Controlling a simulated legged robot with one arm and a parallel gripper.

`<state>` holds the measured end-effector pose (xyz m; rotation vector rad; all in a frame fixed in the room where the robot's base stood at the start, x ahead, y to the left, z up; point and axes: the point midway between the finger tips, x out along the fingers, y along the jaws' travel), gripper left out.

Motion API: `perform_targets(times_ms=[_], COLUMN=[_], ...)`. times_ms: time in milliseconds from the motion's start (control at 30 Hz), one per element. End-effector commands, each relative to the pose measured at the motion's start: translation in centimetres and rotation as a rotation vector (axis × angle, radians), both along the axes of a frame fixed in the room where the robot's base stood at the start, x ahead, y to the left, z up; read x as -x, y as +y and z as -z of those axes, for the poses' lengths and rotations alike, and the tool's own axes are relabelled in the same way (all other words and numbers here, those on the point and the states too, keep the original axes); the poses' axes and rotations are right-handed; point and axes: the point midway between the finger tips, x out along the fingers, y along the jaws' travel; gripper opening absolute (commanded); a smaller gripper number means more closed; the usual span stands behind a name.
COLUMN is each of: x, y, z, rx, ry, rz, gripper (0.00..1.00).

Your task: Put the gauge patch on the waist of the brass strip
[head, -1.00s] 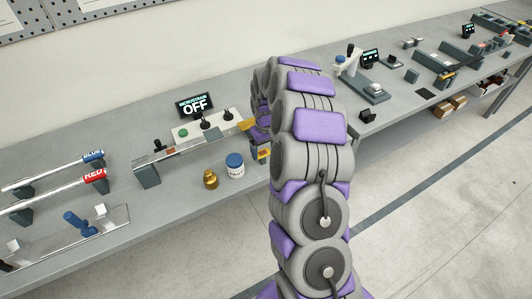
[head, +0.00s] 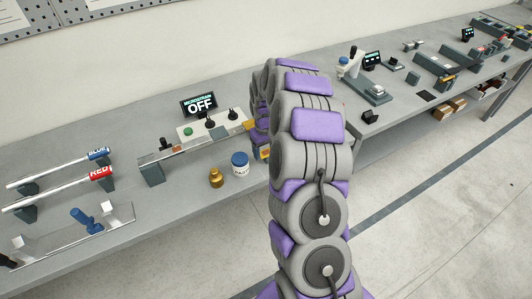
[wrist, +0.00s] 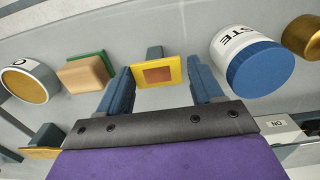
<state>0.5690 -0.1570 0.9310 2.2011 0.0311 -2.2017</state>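In the wrist view a yellow square with a brown-orange centre (wrist: 157,75), which looks like the gauge patch, sits before a small grey post. My gripper (wrist: 160,85) has its two blue-grey fingers on either side of it, very near its edges; I see no clear grip, and contact is hard to tell. In the head view my arm hides the gripper and most of the patch area. A small yellow piece (head: 251,126) shows beside my arm, at the end of the bench fixture; I cannot tell whether it is the brass strip.
A white paste jar with blue lid (head: 240,164) and a brass pot (head: 216,178) stand near the bench's front edge. The fixture (head: 152,173) and a MICROSTRAIN OFF display (head: 199,104) are behind. Blue and red labelled bars (head: 98,154) lie left. A tan block (wrist: 88,73) is near the fingers.

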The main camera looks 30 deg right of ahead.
Motion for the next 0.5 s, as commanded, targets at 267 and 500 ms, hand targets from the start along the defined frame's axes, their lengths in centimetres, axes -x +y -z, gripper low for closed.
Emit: perform_targets(times_ms=[267,500], x=[0.07,0.01], y=[-0.71,-0.48], z=[0.18,0.22], rx=[-0.008,-0.005], ry=[0.001,0.003], rz=[0.001,0.001], gripper=[0.39,0.24])
